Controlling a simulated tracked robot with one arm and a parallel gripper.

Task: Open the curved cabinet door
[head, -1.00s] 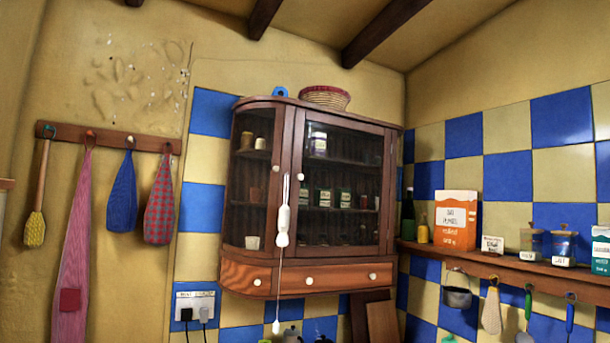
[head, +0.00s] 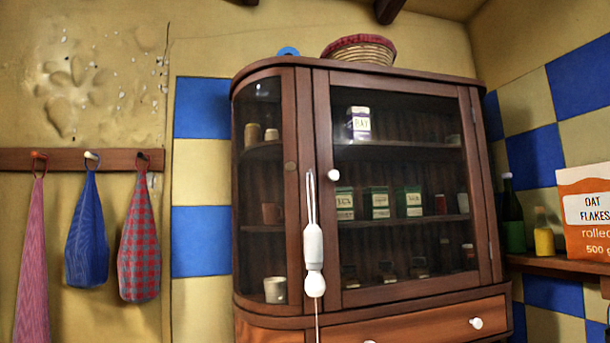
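The wooden wall cabinet (head: 400,82) hangs ahead of me in the head view. Its curved glass door (head: 262,205) forms the rounded left corner and looks shut. Through the curved glass I see small jars and cups on shelves. My gripper is not in view, so I cannot see its state.
A white pull (head: 313,245) on a cord hangs in front of the cabinet, near the two doors' meeting frames. Cloths (head: 88,230) hang from a peg rail at left. A basket (head: 359,50) stands on top. A shelf (head: 555,265) with an oat box is at right.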

